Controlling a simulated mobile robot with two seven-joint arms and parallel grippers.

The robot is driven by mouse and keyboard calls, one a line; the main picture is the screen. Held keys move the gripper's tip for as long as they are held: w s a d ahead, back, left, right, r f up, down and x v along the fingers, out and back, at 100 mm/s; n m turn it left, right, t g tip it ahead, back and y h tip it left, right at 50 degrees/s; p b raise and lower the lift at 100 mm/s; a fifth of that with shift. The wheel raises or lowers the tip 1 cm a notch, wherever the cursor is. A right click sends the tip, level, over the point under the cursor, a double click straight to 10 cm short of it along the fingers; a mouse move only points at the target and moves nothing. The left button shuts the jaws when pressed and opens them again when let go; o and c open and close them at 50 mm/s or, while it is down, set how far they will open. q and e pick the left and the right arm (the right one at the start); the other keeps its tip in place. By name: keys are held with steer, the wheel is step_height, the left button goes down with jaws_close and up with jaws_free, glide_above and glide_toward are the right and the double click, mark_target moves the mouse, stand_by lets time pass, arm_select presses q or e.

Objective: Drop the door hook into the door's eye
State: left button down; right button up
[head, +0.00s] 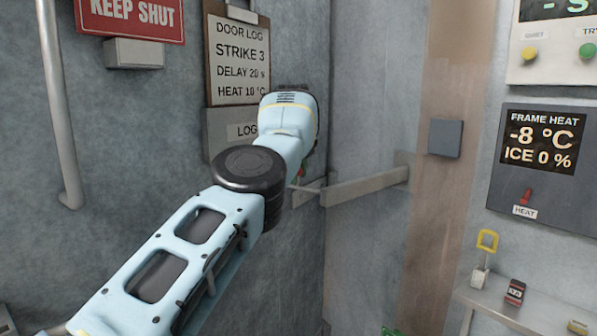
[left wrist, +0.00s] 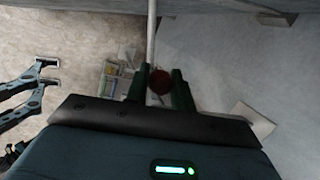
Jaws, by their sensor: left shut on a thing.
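My left gripper (left wrist: 159,76) is shut on a dark red round knob (left wrist: 159,88), held between its two dark green fingers. A thin pale rod (left wrist: 151,38), which looks like the door hook, runs up from there in the left wrist view. In the head view my left arm reaches in from the lower left, and its wrist hides the fingers. A short end of thin metal (head: 307,188) shows just right of the wrist. I cannot make out the door's eye. My right gripper (left wrist: 42,76) shows at the left of the left wrist view, with its fingers apart and empty.
A metal bar (head: 365,186) sticks out by the wall corner, close to my left wrist. A clipboard (head: 237,55) and a vertical pipe handle (head: 57,110) are on the left panel. A shelf (head: 545,318) at lower right bears a yellow-shackled padlock (head: 484,262) and small items.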

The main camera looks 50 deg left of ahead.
arm_select(q)
steer(key=shift+f, duration=0.1)
steer(key=c, duration=1.2)
jaws_free()
steer(key=shift+a, duration=0.1)
arm_select(e)
steer(key=shift+d, duration=0.1)
arm_select(q)
steer(key=shift+p+v, duration=0.4)
steer(key=shift+v, duration=3.55)
arm_select(e)
steer(key=shift+w+r, duration=0.4)
steer(key=shift+r, duration=0.15)
arm_select(q)
steer(key=shift+s, duration=0.1)
arm_select(e)
steer(key=shift+s+f, duration=0.1)
steer(key=shift+s, duration=0.05)
arm_select(q)
steer(key=shift+f, duration=0.1)
arm_select(e)
steer(key=shift+d, duration=0.1)
